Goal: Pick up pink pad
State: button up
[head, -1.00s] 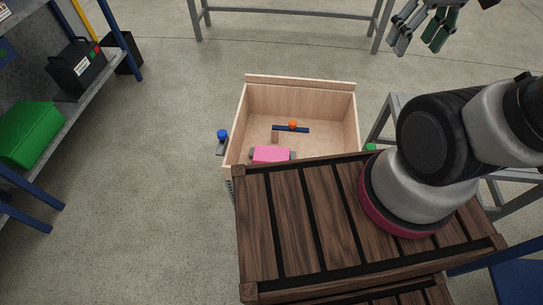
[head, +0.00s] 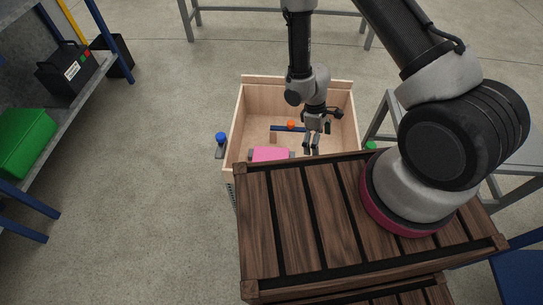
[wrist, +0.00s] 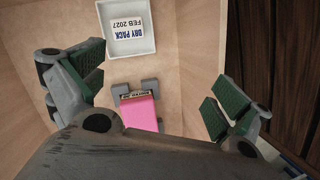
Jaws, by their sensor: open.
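The pink pad (head: 270,154) lies in the wooden drawer, near its front edge by the slatted top. It also shows in the wrist view (wrist: 139,112), between and beyond my fingers, with a grey piece under or around it and a brown labelled strip at its end. My gripper (head: 312,146) is over the drawer, to the right of the pad. In the wrist view my gripper (wrist: 150,85) has its green-padded fingers wide apart and nothing between them. The pad's lower end is hidden by my gripper body.
The wooden drawer (head: 232,125) has raised walls. A blue bar (head: 284,128) and an orange knob (head: 291,125) are inside. A white tray (wrist: 103,12) holds a "DRY PACK" label. The slatted wooden top (head: 300,220) borders the drawer's front. A blue-capped item (head: 221,138) is outside left.

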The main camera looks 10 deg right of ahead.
jog(key=a+f+n+y, duration=0.2)
jog(key=a+f, duration=0.2)
jog(key=f, duration=0.4)
jog(key=n+t+y, duration=0.2)
jog(key=t+y, duration=0.2)
send_near(267, 155)
jog(key=shift+w+d+f, duration=0.1)
jog(key=shift+d+f, duration=0.05)
jog(key=shift+f, duration=0.25)
jog(key=shift+w+d+f, duration=0.1)
jog(key=shift+d+f, duration=0.05)
jog(key=shift+f, duration=0.2)
jog(key=shift+w+a, duration=0.2)
jog(key=shift+a, duration=0.15)
jog(key=x, duration=0.7)
jog(key=shift+s+a+f, duration=0.15)
jog(key=shift+s+a, duration=0.05)
jog(key=shift+a, duration=0.1)
jog(key=shift+c, duration=0.4)
jog(key=c, duration=0.9)
